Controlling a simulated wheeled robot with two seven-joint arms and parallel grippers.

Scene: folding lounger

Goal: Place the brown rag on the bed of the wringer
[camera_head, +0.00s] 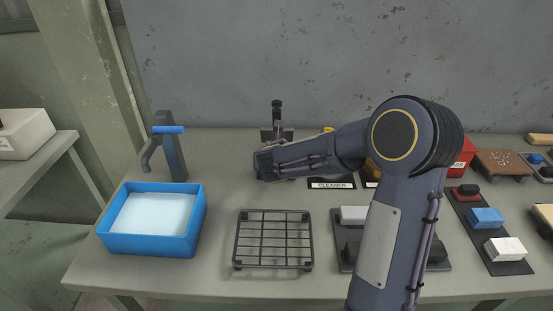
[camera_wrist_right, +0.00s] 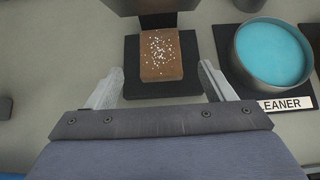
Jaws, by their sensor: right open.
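The brown rag (camera_wrist_right: 161,58), a block-like brown piece with white specks, lies on the dark flat bed of the wringer (camera_wrist_right: 133,78) in the right wrist view. Its far end is close to the dark upper part of the wringer (camera_wrist_right: 140,5). My right gripper (camera_wrist_right: 160,70) is open, its two fingers apart on either side of the rag's near end, with gaps to it. In the head view my right gripper (camera_head: 264,165) is in front of the wringer (camera_head: 277,112) and hides most of it and the rag. My left gripper is not in view.
A bowl of blue liquid (camera_wrist_right: 272,50) with a "CLEANER" label stands right of the wringer. A blue basin (camera_head: 152,245), a tap (camera_head: 170,150) and a wire rack (camera_head: 272,266) are on the table. Coloured blocks on dark mats (camera_head: 487,217) and a speckled brown board (camera_head: 503,163) are at right.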

